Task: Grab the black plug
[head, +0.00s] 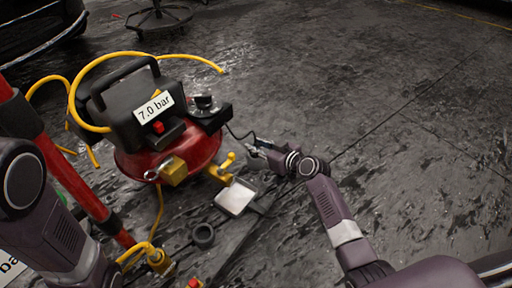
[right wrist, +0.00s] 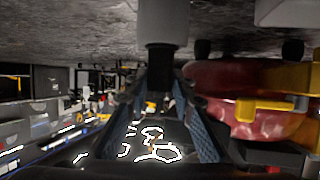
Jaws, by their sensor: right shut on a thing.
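My right gripper (head: 256,147) is just right of the red air compressor, low over the floor. A thin black cable (head: 237,133) runs from the compressor's black switch box (head: 212,115) to its fingertips. It is shut on the black plug at the cable's end. The plug is mostly hidden by the fingers in the head view. In the right wrist view, the two blue-padded fingers (right wrist: 166,100) close in on a dark piece (right wrist: 166,62) at their tips. My left arm shows at the left of the head view, but its gripper is out of view.
The compressor (head: 165,150) has a red tank, a "7.0 bar" label and a yellow hose (head: 72,100). A red post (head: 70,180) stands at left. The floor at right is clear.

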